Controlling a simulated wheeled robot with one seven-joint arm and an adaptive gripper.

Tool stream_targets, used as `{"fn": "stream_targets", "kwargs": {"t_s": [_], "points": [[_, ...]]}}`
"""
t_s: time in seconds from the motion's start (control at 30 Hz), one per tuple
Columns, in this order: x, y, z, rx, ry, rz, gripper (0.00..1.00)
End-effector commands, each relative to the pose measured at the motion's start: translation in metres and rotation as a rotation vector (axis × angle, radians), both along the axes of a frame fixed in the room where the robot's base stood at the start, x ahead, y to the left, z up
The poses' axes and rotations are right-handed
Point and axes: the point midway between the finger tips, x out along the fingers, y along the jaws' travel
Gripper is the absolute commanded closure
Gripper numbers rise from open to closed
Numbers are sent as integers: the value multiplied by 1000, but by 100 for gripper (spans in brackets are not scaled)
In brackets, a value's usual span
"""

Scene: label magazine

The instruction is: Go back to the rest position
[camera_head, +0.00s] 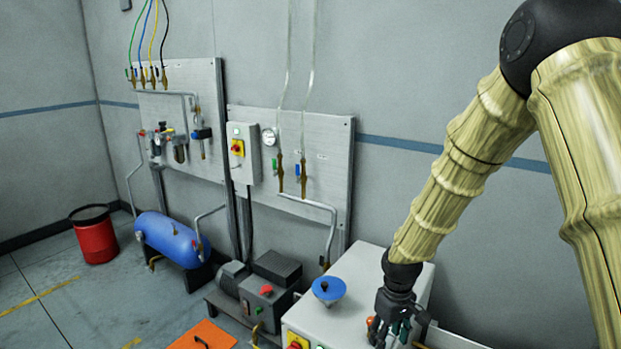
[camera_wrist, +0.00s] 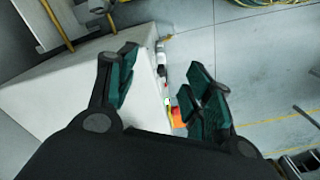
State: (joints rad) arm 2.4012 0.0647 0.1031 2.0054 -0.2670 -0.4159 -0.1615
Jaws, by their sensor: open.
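My gripper (camera_wrist: 165,92) is open, with its green-padded fingers apart and nothing visible between them in the wrist view. In the head view my gripper (camera_head: 390,332) hangs down at the front right of a white cabinet (camera_head: 345,265), close to its front edge. I cannot tell from this view whether it touches the cabinet. The white cabinet also shows under the left finger in the wrist view (camera_wrist: 70,85). My arm comes down from the upper right.
A dark machine with a red button (camera_head: 262,295), an orange plate (camera_head: 203,336), a blue tank (camera_head: 170,238) and a red bin (camera_head: 97,242) stand to the left. Wall panels (camera_head: 325,180) are behind.

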Motion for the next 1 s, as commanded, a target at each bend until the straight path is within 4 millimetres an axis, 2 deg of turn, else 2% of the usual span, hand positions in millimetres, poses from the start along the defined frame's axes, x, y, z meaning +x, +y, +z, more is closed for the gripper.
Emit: {"fn": "stream_targets", "kwargs": {"t_s": [0.23, 0.47, 0.57, 0.8, 1.0], "points": [[-21, 3, -41, 23, 9, -33, 49], [-54, 4, -89, 48, 16, -84, 49], [-77, 4, -118, 60, 21, -121, 49], [-157, 0, -193, 78, 29, -237, 49], [-230, -9, -237, 69, 29, -332, 49]]}}
